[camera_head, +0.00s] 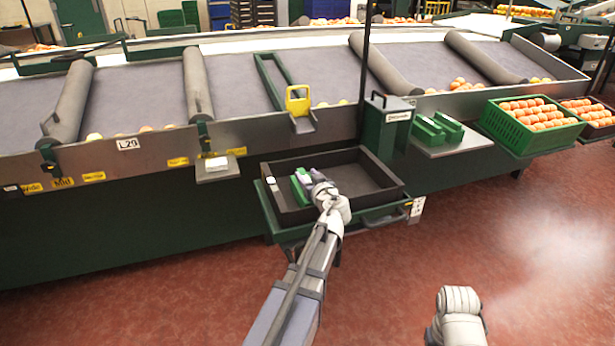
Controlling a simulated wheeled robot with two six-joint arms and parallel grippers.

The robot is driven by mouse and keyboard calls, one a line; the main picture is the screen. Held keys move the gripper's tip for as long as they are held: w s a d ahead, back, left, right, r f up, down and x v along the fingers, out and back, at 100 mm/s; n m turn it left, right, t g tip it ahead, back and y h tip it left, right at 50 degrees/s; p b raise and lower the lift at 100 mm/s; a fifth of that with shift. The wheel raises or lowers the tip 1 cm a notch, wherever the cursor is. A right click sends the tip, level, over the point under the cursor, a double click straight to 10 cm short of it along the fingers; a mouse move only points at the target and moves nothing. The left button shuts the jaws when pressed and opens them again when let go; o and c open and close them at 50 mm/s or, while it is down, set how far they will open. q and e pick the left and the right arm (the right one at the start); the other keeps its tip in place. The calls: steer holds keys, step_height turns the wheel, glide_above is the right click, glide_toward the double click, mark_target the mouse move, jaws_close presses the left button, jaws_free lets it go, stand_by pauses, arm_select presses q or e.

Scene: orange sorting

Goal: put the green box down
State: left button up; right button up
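A small green box (299,189) is in the left part of a black tray (372,190), upright or nearly so. My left gripper (308,181) is at the box and looks shut on it. The gripper covers the box's right side. I cannot tell whether the box touches the tray floor. My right arm shows only as a pale wrist part at the bottom right; its fingers are not visible.
The black tray rests on a green stand (275,234) before the sorting line. Two green boxes (428,133) (446,127) sit on a metal shelf (455,149). A green crate of oranges (508,131) stands farther right. The tray's right half is empty.

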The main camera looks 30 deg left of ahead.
arm_select(q)
steer(key=shift+o, duration=0.4)
steer(key=shift+r+p, duration=0.45)
steer(key=shift+r, duration=0.05)
steer(key=p+v, duration=0.1)
steer(key=v, duration=0.5)
steer(key=shift+s+r, duration=0.15)
steer(key=shift+s+d, duration=0.4)
steer(key=shift+d, duration=0.15)
